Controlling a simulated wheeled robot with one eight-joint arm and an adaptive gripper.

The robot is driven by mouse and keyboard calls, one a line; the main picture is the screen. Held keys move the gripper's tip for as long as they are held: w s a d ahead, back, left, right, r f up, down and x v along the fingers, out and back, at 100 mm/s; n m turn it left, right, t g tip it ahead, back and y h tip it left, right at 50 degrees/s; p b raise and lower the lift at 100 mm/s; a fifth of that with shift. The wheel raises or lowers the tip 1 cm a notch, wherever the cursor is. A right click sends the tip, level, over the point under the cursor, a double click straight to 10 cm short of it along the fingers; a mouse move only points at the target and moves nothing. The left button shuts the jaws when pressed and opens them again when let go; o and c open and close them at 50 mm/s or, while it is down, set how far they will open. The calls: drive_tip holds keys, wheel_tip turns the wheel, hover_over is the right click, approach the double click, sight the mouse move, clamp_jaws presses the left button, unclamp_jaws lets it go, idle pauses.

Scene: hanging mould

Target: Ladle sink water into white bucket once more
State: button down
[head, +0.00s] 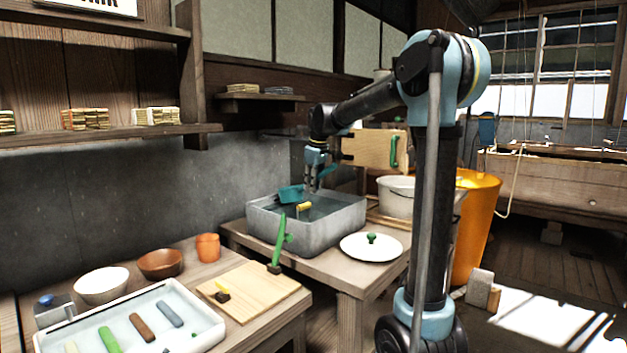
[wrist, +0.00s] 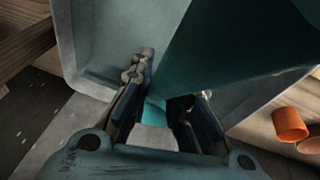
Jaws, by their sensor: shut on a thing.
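My gripper (head: 314,187) is shut on a teal ladle (head: 291,194) at the back left part of the grey sink (head: 318,235). In the wrist view, the ladle (wrist: 225,60) stretches away from my gripper (wrist: 160,100) and covers part of the sink (wrist: 115,45). Its handle passes between the fingers. What the ladle holds is hidden. Dark water (head: 322,210) shows in the sink, with a small yellow thing (head: 304,207) in it. The white bucket (head: 397,197) stands right of the sink, apart from the ladle. Its inside is mostly hidden.
A white lid with a green knob (head: 362,250) lies on the table right of the sink. A green-handled tool (head: 281,240) stands upright before it. An orange cup (head: 208,247) and bowls are on the left table. A tall orange bin (head: 478,220) stands behind my arm.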

wheel_tip(320, 180, down, 8)
idle(0.6)
drive_tip(key=shift+a+r, duration=0.1)
idle(1.1)
drive_tip(key=shift+s+d+f+t+y, duration=0.5)
drive_tip(key=shift+d+t+y, duration=0.2)
drive_tip(key=shift+y, duration=0.1)
drive_tip(key=shift+r, duration=6.6)
